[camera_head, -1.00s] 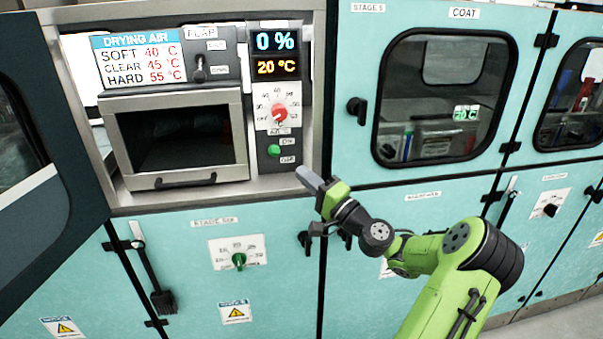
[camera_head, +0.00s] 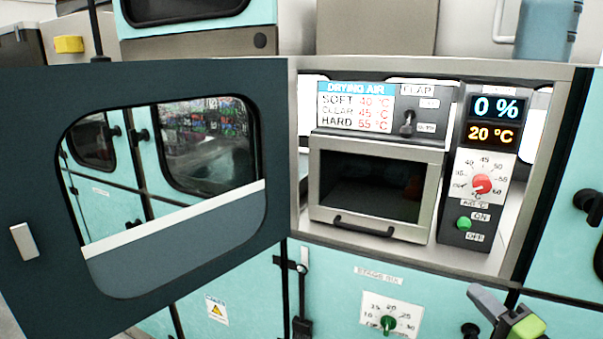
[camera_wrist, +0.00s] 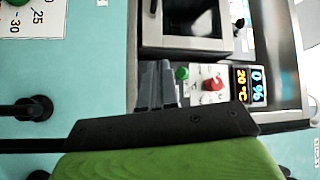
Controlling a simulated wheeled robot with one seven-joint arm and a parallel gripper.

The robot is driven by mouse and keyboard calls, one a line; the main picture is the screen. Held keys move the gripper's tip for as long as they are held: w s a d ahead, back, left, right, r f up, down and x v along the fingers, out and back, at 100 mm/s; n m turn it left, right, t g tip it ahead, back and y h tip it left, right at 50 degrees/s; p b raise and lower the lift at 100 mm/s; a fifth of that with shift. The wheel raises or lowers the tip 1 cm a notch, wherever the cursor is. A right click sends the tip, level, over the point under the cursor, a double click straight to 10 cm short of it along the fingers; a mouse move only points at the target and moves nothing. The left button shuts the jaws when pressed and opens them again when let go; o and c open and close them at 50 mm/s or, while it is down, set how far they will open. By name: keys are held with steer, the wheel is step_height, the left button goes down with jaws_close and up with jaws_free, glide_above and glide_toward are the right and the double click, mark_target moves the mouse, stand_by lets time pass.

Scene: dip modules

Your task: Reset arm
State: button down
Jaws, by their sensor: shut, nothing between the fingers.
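My gripper (camera_head: 488,300) shows at the lower right edge of the head view, in front of the teal cabinet front and below the dryer's control panel. Its grey fingers are together and hold nothing. In the wrist view the grey fingers of my gripper (camera_wrist: 157,85) also show closed, with the green and black gripper body across the bottom. The fingers appear near the panel's lower end in that view; I see no clear contact. Most of the arm is outside the head view.
A dark cabinet door (camera_head: 272,150) with a window stands open on the left. A green knob (camera_head: 388,323) is below.

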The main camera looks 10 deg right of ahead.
steer(key=a+f+n+g+y+p, duration=0.1)
steer(key=a+f+n+g, duration=0.35)
steer(key=a, duration=0.75)
steer(key=a+f+n+g+p, duration=0.1)
steer(key=a+n+g, duration=0.6)
steer(key=a, duration=0.5)
steer(key=s+a+r+g+h, duration=0.1)
steer(key=s+r+h, duration=0.1)
steer(key=s, duration=0.6)
steer(key=s+a+r+g+h+p, duration=0.1)
steer(key=s+r+h, duration=0.1)
steer(key=s+r, duration=0.3)
steer(key=s+n, duration=0.1)
steer(key=s, duration=0.3)
steer(key=shift+r+h, duration=0.2)
steer(key=shift+h, duration=0.2)
